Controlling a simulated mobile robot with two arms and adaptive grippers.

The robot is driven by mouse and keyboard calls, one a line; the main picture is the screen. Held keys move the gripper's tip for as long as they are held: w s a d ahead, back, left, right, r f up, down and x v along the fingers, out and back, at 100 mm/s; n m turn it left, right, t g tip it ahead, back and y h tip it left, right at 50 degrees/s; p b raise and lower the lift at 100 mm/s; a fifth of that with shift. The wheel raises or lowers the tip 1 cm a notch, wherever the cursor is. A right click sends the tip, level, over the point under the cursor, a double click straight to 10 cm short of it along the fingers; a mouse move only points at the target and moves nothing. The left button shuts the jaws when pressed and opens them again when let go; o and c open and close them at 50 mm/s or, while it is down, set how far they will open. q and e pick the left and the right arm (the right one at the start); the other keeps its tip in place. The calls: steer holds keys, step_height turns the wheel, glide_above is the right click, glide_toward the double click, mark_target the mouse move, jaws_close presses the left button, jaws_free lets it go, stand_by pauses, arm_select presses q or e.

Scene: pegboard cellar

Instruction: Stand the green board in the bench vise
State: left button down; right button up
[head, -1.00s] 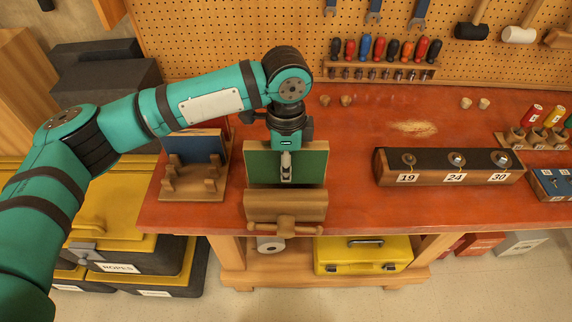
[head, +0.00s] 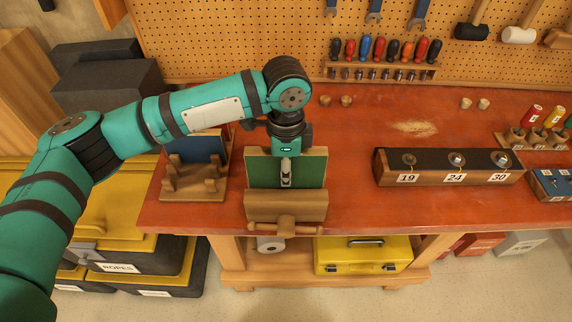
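The green board (head: 311,171) is upright at the bench vise (head: 262,206), near the front edge of the red bench. Its lower edge is hidden behind the vise's wooden front jaw, so I cannot tell how deep it sits. My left gripper (head: 286,173) comes down from above onto the middle of the board. One finger lies against the board's front face; the other is hidden behind it. The gripper appears shut on the board. My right gripper is not in view.
A wooden rack (head: 190,186) with a blue board stands close left of the vise. A dark block (head: 448,166) labelled 19, 24 and 30 stands to the right. A screwdriver rack (head: 380,72) is at the back. The bench between vise and block is clear.

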arm_select(q)
steer(key=shift+f, duration=0.8)
steer(key=shift+f, duration=0.1)
steer(key=c, duration=1)
jaws_free()
steer(key=shift+w+r+p, duration=0.1)
steer(key=shift+r+p, duration=0.25)
steer(key=shift+p, duration=0.1)
step_height(320, 180, up, 2)
steer(key=p, duration=0.2)
steer(key=shift+r+p, duration=0.25)
steer(key=shift+p, duration=0.15)
step_height(320, 180, up, 7)
steer(key=p, duration=0.7)
steer(key=shift+p, duration=0.35)
steer(key=shift+f, duration=0.1)
